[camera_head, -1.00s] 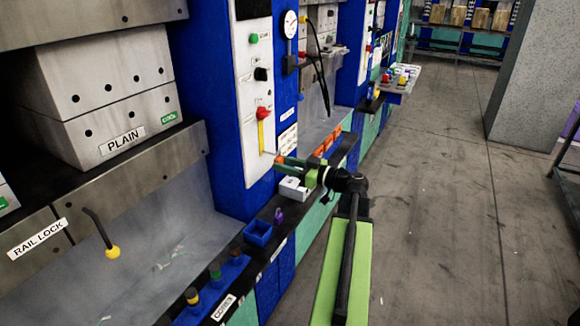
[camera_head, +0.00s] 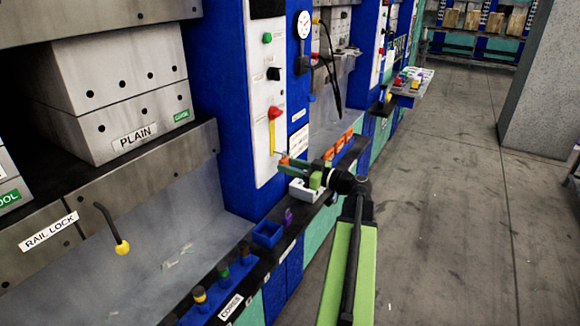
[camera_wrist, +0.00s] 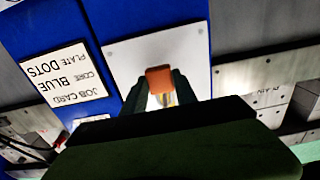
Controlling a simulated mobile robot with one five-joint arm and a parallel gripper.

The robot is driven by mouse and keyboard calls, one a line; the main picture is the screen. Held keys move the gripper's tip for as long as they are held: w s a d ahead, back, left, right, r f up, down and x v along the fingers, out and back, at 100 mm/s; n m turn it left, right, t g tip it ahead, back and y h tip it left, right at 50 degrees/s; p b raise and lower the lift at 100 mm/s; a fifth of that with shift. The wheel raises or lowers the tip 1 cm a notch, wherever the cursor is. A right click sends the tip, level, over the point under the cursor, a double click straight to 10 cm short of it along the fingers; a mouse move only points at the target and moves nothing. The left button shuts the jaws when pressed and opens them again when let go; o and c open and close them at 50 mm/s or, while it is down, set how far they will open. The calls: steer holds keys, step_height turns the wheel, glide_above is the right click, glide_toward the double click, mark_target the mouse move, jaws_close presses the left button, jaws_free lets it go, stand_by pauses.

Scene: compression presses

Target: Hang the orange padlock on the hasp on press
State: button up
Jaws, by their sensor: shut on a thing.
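The orange padlock (camera_wrist: 159,78) sits between my gripper's fingertips (camera_wrist: 160,88) in the wrist view, in front of a white panel. In the head view, a small orange patch of the padlock (camera_head: 285,160) shows at the tip of my gripper (camera_head: 292,164). My gripper is shut on it, close to the lower part of the press's white control panel (camera_head: 263,150). A red knob with a yellow bar (camera_head: 272,130) is on that panel above. The hasp is too small or hidden to make out, and I cannot tell whether the padlock touches the panel.
A white box (camera_head: 303,191) is below my gripper on the dark ledge, with a blue tray (camera_head: 267,234) nearer. Several orange items (camera_head: 342,142) line the ledge beyond. A job card (camera_wrist: 62,77) is beside the panel. The floor (camera_head: 440,220) at right is clear.

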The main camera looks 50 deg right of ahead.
steer(key=o, duration=1.2)
steer(key=shift+s, duration=0.1)
steer(key=v, duration=1.7)
steer(key=shift+s, duration=0.15)
steer(key=shift+f, duration=0.1)
